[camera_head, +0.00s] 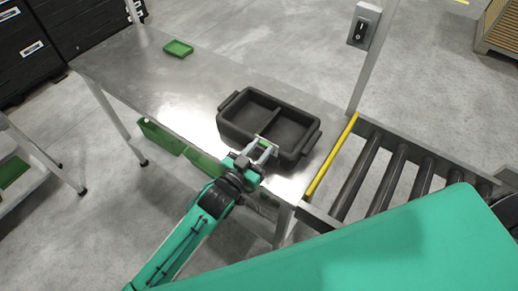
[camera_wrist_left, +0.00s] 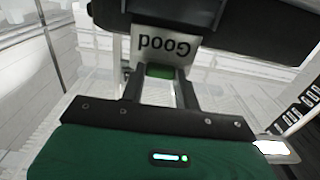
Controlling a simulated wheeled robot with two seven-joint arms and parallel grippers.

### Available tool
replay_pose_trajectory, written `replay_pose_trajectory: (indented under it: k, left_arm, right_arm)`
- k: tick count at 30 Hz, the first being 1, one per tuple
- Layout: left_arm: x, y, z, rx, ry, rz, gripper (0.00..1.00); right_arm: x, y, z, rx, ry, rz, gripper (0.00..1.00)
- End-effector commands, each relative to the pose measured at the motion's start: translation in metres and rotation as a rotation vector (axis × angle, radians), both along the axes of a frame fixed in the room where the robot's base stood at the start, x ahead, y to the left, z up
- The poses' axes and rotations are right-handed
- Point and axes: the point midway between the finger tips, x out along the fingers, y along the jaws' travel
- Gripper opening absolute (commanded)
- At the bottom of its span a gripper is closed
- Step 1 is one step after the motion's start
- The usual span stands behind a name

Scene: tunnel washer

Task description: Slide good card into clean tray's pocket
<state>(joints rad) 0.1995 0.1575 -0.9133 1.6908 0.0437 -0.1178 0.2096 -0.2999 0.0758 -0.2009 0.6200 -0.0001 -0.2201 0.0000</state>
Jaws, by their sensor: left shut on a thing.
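The dark grey tray (camera_head: 222,126), with two compartments, stands on the metal table near its right end. My left gripper (camera_head: 266,150) is at the tray's near side, shut on a white card. In the left wrist view the card (camera_wrist_left: 163,48) reads "Good" upside down and sits between the fingertips (camera_wrist_left: 160,82). The card is right by the tray's dark wall (camera_wrist_left: 255,40); I cannot tell whether it is in a pocket. A green patch shows below the card between the fingers. My right gripper is not in view.
The metal table (camera_head: 150,75) is mostly clear left of the tray. A small green tray (camera_head: 177,48) lies at its far left. A roller conveyor (camera_head: 390,170) with a yellow edge (camera_head: 331,158) adjoins on the right. A post with a switch box (camera_head: 361,27) stands behind. Green bins (camera_head: 160,137) are below.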

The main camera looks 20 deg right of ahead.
Motion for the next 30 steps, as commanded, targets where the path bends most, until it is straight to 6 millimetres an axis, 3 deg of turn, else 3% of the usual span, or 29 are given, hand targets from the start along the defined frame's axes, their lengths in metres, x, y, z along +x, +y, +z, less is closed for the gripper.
replay_pose_trajectory:
  k: [12, 30]
  left_arm:
    - [0.001, -0.001, -0.018, 0.0, 0.001, 0.0, 0.1]
    - [-0.001, 0.001, -0.025, -0.002, 0.0, 0.0, 0.1]
  right_arm:
    - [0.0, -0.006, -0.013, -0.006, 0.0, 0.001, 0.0]
    - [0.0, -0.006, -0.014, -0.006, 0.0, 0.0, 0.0]
